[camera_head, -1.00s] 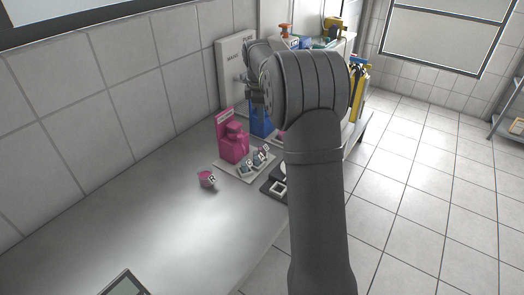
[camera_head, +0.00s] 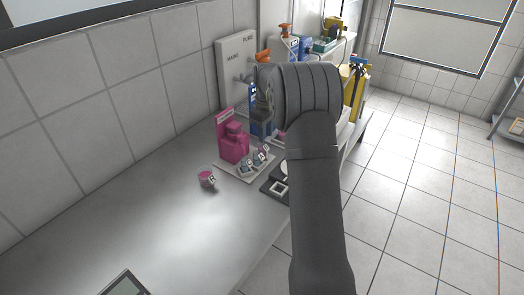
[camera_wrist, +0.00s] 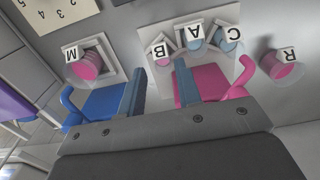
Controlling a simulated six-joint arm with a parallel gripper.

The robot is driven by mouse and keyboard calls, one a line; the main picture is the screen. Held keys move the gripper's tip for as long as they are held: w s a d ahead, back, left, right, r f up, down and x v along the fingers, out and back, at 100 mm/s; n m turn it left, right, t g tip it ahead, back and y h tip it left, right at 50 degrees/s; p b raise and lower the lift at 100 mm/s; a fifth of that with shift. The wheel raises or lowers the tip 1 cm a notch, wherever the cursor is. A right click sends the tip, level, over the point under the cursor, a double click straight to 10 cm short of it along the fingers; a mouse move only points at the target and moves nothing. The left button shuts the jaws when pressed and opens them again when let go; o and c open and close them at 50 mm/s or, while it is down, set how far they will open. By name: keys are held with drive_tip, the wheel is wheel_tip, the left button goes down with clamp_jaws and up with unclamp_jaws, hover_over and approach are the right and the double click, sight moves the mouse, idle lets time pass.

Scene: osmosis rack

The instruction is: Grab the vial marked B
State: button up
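The vial marked B (camera_wrist: 163,61) sits in a small white holder in the wrist view, left of vials A (camera_wrist: 193,43) and C (camera_wrist: 229,46). My gripper (camera_wrist: 159,72) is open, with one grey-blue finger at either side of the picture's middle. Nothing is between the fingers. Vial B shows just beyond the fingertips, apart from them as far as I can tell. In the head view the labelled vials stand on a pale tray (camera_head: 233,168), too small to read surely. There my gripper (camera_head: 263,112) points down above the bench, partly hidden by my wrist.
A pink dispenser (camera_head: 234,145) stands behind the tray, a blue one beside it. A pink cup marked R (camera_head: 206,178) stands apart on the bench. A pink cup marked M (camera_wrist: 88,66) sits in a white frame.

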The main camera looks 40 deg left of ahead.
sight(265, 146)
drive_tip(key=shift+a+f, duration=0.1)
drive_tip(key=shift+f, duration=3.35)
clamp_jaws()
